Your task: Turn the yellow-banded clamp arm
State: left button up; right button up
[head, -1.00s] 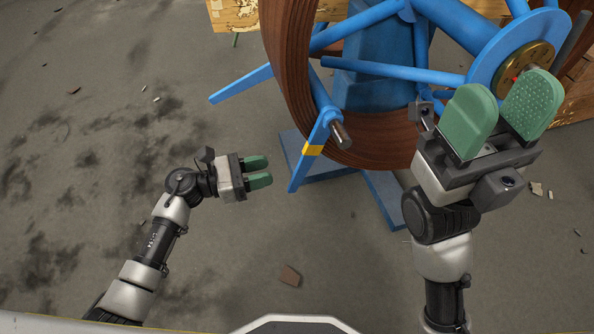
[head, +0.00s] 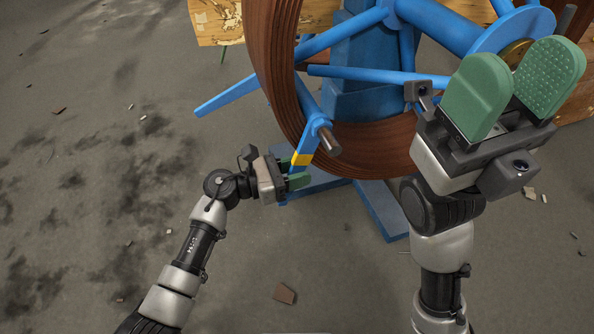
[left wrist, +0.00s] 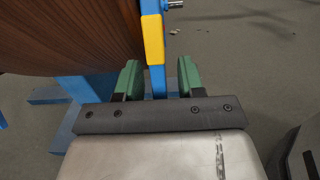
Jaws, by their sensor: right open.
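The yellow-banded clamp arm (head: 306,146) is a flat blue bar on the lower left of the reel, slanting down from a metal pin (head: 328,141). Its yellow band (head: 301,159) sits near its lower end. My left gripper (head: 295,171) is at that lower end. In the left wrist view the open green fingers (left wrist: 158,80) stand on either side of the blue bar, just below the yellow band (left wrist: 153,38), with gaps on both sides. My right gripper (head: 512,90) is open and empty, raised in front of the reel's right side.
The brown spiral pipe (head: 268,80) is wound around the blue reel, close to my left gripper. A blue stand foot (head: 381,209) rests on the floor below. Another blue bar (head: 226,95) sticks out left. The floor at left is mostly clear, with small debris.

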pick_arm(q)
grip_shut()
